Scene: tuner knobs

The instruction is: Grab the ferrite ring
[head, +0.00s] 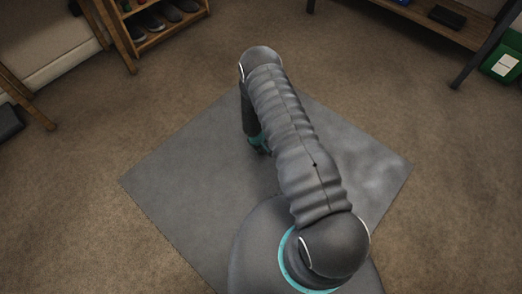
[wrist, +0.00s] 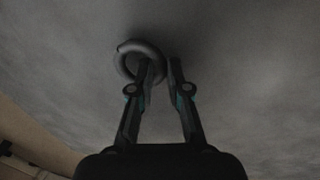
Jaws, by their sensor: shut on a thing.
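The ferrite ring (wrist: 121,64) is a dark grey ring at the top centre-left of the wrist view. My gripper (wrist: 160,68) is shut on the ring's right side. The left finger overlaps the ring's opening and the right finger is just outside its right edge. The ring appears close to the grey mat (wrist: 235,60); I cannot tell whether it touches it. In the head view my arm hides the ring and most of my gripper.
The grey mat (head: 180,175) lies on brown carpet and looks clear around my arm. A wooden shoe rack (head: 165,35) stands at the top left. A dark-legged wooden shelf (head: 440,32) and a green box (head: 503,62) are at the top right.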

